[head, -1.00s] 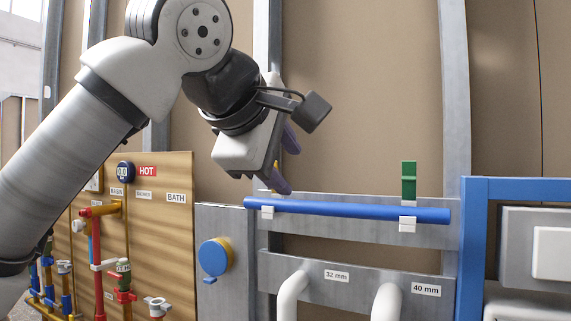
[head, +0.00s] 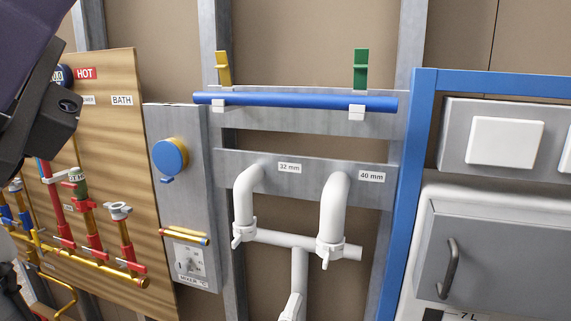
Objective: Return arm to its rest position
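My gripper shows only in part, large and close, at the left edge of the head view. A dark purple piece (head: 28,45) and a black block (head: 45,115) of my arm's end are seen there. Both fingertips cannot be made out, so whether it is open or shut is hidden. It is apart from the wall fittings. The blue pipe (head: 290,102) lies level in two white clips on the grey rail. A yellow upright tab (head: 223,68) and a green upright tab (head: 361,69) stand above the clips.
A wooden board (head: 150,190) with red, yellow and blue pipes is at left, partly behind my arm. A grey panel with a blue round knob (head: 170,157) is beside it. White drain pipes (head: 334,215) are in the middle. A blue frame (head: 410,180) and grey door (head: 500,262) are at right.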

